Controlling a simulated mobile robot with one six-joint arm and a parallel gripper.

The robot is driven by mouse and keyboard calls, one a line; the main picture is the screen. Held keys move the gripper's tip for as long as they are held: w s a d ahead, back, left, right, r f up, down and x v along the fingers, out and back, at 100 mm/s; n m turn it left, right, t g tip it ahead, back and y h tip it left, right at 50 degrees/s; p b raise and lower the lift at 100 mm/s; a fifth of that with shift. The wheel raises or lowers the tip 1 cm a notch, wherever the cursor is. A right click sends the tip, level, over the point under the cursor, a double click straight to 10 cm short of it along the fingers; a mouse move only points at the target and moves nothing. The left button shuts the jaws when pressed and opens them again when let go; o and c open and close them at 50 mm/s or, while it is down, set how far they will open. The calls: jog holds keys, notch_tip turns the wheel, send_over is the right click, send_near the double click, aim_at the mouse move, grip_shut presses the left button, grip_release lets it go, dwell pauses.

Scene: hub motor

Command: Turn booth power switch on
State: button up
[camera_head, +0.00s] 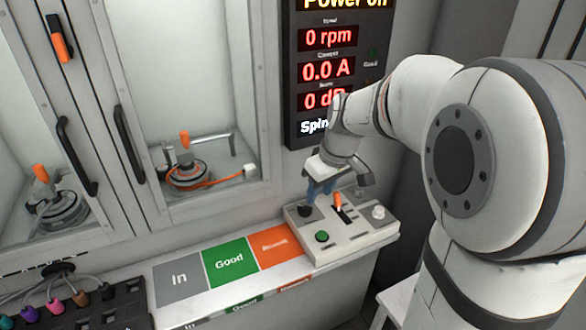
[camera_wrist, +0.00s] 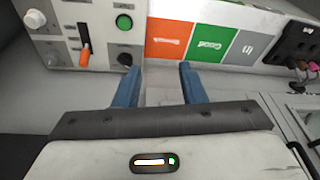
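The control box (camera_head: 350,240) sits at the right end of the bench. It carries a black rotary knob (camera_head: 306,211), an orange-handled lever (camera_head: 338,201), a green button (camera_head: 322,237) and a white knob (camera_head: 378,212). Which one is the booth power switch cannot be read from the labels. My gripper (camera_head: 322,188) is above the back left of the box, with blue fingers apart and nothing between them. In the wrist view my gripper (camera_wrist: 157,78) is open; the black knob (camera_wrist: 125,60) lies just beyond the left fingertip, and the orange lever (camera_wrist: 84,50) is further left.
A dark display (camera_head: 328,70) above the box reads 0 rpm and 0.0 A; its top power line is cut off. Grey "In", green "Good" (camera_head: 229,262) and orange plates lie left of the box. Glass booth doors with black handles (camera_head: 128,145) stand behind.

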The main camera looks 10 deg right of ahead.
jog(key=w+d+f+n+y+b, duration=0.1)
jog(key=w+d+f+n+b, duration=0.15)
jog(key=w+f, duration=0.7)
jog(key=n+y, duration=0.1)
jog(key=n, duration=0.3)
send_near(307, 206)
jog(key=f, duration=0.1)
jog(key=x, duration=0.8)
jog(key=shift+w+a+r, duration=0.15)
jog(key=shift+w+a, duration=0.1)
jog(key=shift+a, duration=0.15)
jog(key=shift+c, duration=0.3)
